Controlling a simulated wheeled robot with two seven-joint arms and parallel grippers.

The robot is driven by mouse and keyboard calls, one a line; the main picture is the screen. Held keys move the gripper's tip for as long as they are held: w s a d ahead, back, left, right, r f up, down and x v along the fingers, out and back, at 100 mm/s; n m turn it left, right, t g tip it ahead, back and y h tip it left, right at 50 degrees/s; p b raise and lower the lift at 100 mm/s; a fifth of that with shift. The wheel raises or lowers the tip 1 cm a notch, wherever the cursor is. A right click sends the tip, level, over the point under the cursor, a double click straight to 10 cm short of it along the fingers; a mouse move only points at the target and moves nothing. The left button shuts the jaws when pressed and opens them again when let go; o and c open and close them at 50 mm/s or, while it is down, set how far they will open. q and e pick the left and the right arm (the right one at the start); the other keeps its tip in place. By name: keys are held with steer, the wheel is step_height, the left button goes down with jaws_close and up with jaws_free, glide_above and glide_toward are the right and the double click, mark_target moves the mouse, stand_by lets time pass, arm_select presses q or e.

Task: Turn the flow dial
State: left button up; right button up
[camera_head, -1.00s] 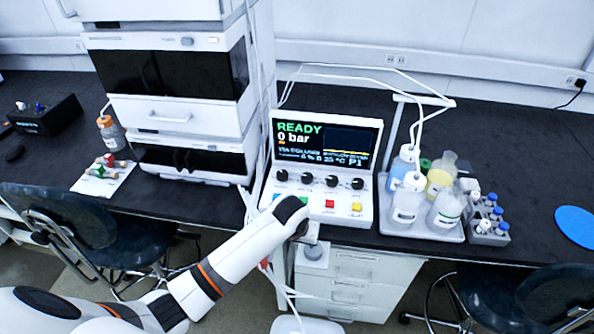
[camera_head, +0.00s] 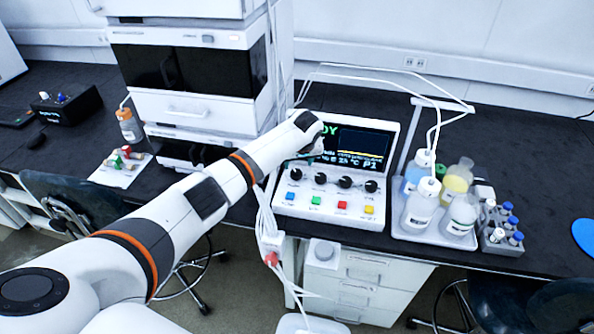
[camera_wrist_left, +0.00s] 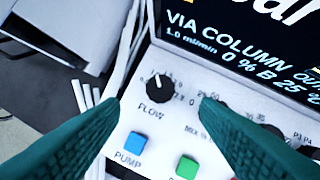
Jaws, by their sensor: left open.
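The flow dial (camera_wrist_left: 160,88) is a black knob with a white pointer mark, labelled FLOW, on the white control panel. In the head view it is the leftmost dial (camera_head: 296,174) in the row under the screen. My left gripper (camera_wrist_left: 160,100) is open, its two green fingers spread on either side of the dial in the wrist view. It appears to be above the panel, and I see no contact with the dial. In the head view my left gripper (camera_head: 306,157) hangs in front of the screen's left part, hiding some text. My right gripper is not in view.
More black dials (camera_head: 345,182) stand to the right of the flow dial. Coloured buttons, including a blue PUMP button (camera_wrist_left: 136,142), lie below. A tray of bottles (camera_head: 437,238) stands right of the panel; the chromatography stack (camera_head: 190,110) stands left. White tubes (camera_head: 266,215) hang beside the panel.

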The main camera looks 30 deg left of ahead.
mark_target(296, 173)
arm_select(q)
steer(key=b+x, duration=0.1)
steer(key=x, duration=0.4)
steer(key=shift+w+f, duration=0.1)
steer(key=shift+f, duration=0.3)
steer(key=shift+w+a+f+b, duration=0.25)
steer(key=shift+f+b, duration=0.35)
steer(key=shift+f, duration=0.05)
steer(key=shift+c, duration=0.4)
steer(key=c, duration=0.9)
